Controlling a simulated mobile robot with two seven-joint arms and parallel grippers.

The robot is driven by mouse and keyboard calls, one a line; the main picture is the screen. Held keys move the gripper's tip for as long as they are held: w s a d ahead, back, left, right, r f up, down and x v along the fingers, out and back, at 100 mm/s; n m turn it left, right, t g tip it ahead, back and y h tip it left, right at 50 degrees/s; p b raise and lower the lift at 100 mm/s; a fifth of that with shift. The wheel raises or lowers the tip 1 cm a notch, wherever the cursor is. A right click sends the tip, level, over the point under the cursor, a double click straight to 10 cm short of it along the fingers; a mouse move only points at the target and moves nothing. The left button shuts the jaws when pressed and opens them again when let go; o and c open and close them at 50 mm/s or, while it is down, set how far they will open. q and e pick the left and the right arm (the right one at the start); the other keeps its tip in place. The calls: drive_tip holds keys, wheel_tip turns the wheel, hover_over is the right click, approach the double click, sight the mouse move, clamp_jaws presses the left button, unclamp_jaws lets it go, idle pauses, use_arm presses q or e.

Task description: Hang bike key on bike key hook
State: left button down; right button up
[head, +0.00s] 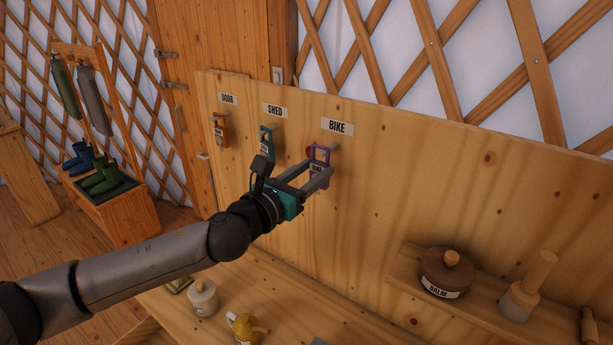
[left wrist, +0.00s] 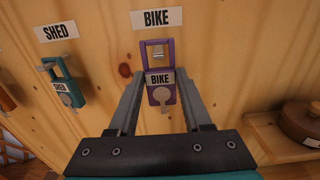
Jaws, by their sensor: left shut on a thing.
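The bike key (head: 319,172) has a purple tag with an open loop on top and a BIKE label. My left gripper (head: 318,176) is shut on it, with one finger on each side of the tag, as the left wrist view (left wrist: 160,82) also shows. A small silver key hangs at the front of the tag (left wrist: 161,97). The bike hook (head: 336,147) is a metal peg below the BIKE sign (head: 337,126). In the left wrist view the hook (left wrist: 157,54) shows inside the loop's outline. I cannot tell whether the loop is seated on it. My right gripper is out of view.
The teal shed key (head: 265,141) and orange door key (head: 220,130) hang to the left on the wooden board. The board right of the bike key is clear.

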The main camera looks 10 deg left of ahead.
use_arm(q)
drive_tip(key=shift+w+d, duration=0.2)
drive_tip(key=shift+w, duration=0.3)
drive_tip(key=shift+w+d+f, duration=0.3)
drive_tip(key=shift+w+f, duration=0.2)
drive_tip(key=shift+w, duration=0.15)
drive_tip(key=shift+c, duration=1.3)
unclamp_jaws()
